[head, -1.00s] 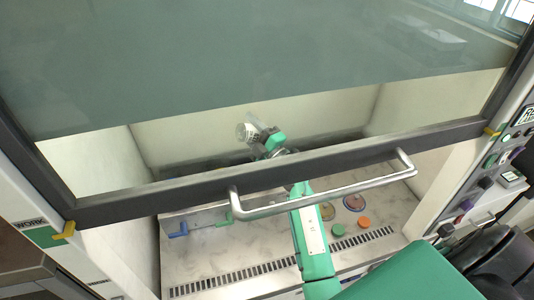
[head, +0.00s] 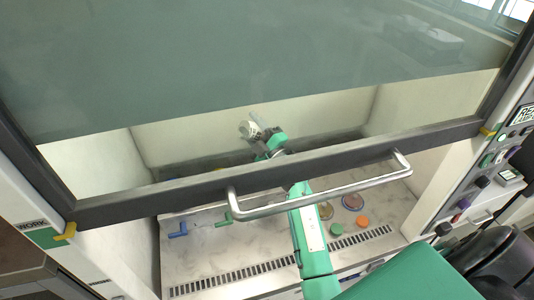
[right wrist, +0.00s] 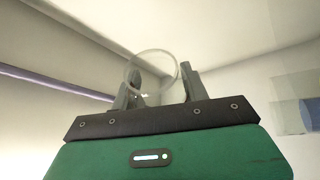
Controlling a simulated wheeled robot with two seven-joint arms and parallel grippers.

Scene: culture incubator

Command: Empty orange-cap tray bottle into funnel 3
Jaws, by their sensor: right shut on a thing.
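My right gripper (head: 258,128) is raised inside the cabinet, seen through the gap under the glass sash. It is shut on a clear bottle (right wrist: 152,72), whose round transparent outline shows between the two fingers in the right wrist view. In the head view the bottle is small and appears tilted; I cannot tell whether liquid is in it. My left gripper is not in view.
The dark sash frame with its metal handle (head: 320,190) crosses above my right forearm. Round dishes (head: 353,201) sit near the caps. Blue (head: 178,230) and green (head: 228,215) pieces stand at the left. The front-left work surface (head: 200,260) is clear.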

